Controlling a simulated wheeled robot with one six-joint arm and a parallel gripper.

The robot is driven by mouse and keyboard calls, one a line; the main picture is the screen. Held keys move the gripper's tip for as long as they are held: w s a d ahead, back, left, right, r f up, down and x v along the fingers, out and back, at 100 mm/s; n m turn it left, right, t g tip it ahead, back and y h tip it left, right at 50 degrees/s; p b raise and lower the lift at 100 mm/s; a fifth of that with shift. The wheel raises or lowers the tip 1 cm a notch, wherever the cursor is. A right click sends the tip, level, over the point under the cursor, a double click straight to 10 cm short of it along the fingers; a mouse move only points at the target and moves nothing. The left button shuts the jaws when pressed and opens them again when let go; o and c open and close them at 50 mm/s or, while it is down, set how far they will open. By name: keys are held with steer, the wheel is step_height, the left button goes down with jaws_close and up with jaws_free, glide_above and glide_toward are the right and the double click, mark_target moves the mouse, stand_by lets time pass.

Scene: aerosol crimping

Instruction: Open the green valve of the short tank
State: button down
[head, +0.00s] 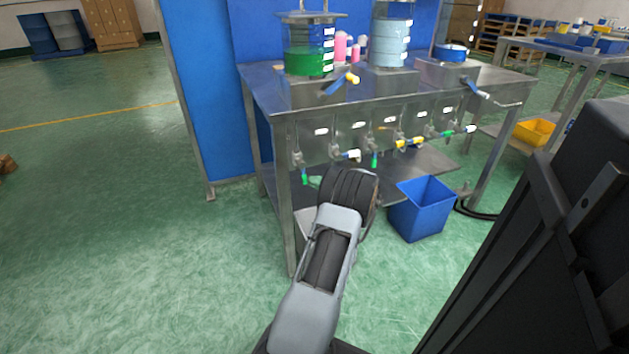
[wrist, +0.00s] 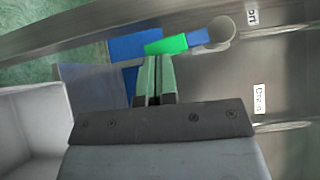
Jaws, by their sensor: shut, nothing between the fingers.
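The short tank seems to be the low round vessel with blue contents (head: 451,52) at the table's right end. A green valve handle (head: 446,132) points sideways under that end. Two more green handles hang down at the left (head: 305,178) and middle (head: 374,160). In the wrist view my gripper (wrist: 157,62) is shut and empty. A green-and-blue valve handle (wrist: 168,44) lies just beyond its fingertips, beside a round metal fitting (wrist: 222,30). I cannot tell which of the green handles this is, nor whether the fingers touch it. My fingers are hidden in the head view.
The steel table (head: 262,88) carries a green-liquid tank (head: 305,62) and a light blue tank (head: 392,45). A yellow handle (head: 408,142) sits in the valve row. A blue bin (head: 422,205) stands below. Open floor lies left.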

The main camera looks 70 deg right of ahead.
steer(key=shift+w+a, duration=0.1)
steer(key=shift+w, duration=0.2)
stand_by(0.4)
steer(key=s+d+p, duration=0.2)
steer(key=s+d, duration=0.1)
steer(key=s, duration=1)
steer(key=shift+r, duration=0.15)
